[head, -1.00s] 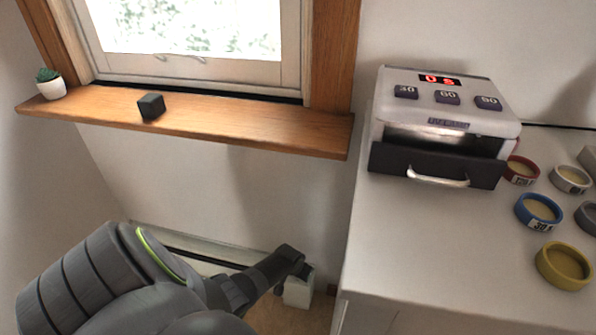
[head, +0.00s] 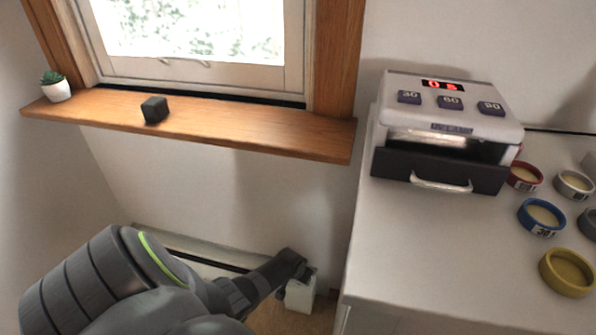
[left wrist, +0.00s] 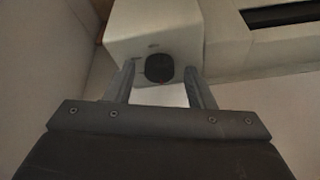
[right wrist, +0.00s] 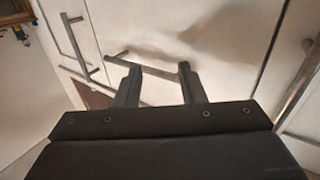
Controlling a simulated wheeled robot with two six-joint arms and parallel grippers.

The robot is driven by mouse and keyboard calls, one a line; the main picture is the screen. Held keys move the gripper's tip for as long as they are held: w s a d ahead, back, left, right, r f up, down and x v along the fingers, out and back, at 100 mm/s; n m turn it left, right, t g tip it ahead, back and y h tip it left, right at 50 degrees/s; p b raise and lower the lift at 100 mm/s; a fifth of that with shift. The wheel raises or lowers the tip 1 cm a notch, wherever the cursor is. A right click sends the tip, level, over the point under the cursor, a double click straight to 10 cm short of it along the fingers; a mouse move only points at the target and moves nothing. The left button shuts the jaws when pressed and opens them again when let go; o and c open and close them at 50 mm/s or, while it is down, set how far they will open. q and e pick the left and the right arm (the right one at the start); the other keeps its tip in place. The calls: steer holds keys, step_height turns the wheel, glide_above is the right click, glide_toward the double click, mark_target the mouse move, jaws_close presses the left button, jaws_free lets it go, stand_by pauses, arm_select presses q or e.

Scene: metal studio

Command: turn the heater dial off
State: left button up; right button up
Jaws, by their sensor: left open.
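The heater is a long white unit (head: 190,243) low along the wall under the window, with a white end box (head: 300,295) at its right end. In the left wrist view, the round black dial (left wrist: 159,68) sits on the end box (left wrist: 150,22), with a small red mark at its lower edge. My left gripper (left wrist: 160,66) is open, its fingers on either side of the dial in that view; contact cannot be told. In the head view, my left gripper (head: 300,270) is at the end box and hides the dial. My right gripper (right wrist: 159,67) is open and empty.
A wooden sill (head: 230,122) with a black cube (head: 154,109) and a potted plant (head: 56,87) juts out above the heater. A white counter (head: 430,250) stands right of it. My right gripper faces cabinet fronts with bar handles (right wrist: 72,45).

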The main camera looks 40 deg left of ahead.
arm_select(q)
steer(key=shift+r, duration=0.15)
steer(key=shift+p+v, duration=0.9)
steer(key=shift+v, duration=0.15)
steer(key=p+v, duration=0.2)
steer(key=v, duration=0.1)
steer(key=shift+s+r+p, duration=0.1)
steer(key=shift+r+p, duration=0.25)
steer(key=shift+p, duration=0.05)
steer(key=p+v, duration=0.6)
steer(key=v, duration=0.5)
steer(key=shift+r, duration=0.15)
arm_select(e)
steer(key=s+f+g, duration=0.8)
steer(key=f, duration=0.4)
steer(key=s+a+f+m+g+y, duration=0.1)
steer(key=s+f+g, duration=0.8)
steer(key=f, duration=0.4)
steer(key=shift+y, duration=0.3)
arm_select(q)
steer(key=shift+s, duration=0.1)
arm_select(e)
steer(key=shift+s, duration=0.1)
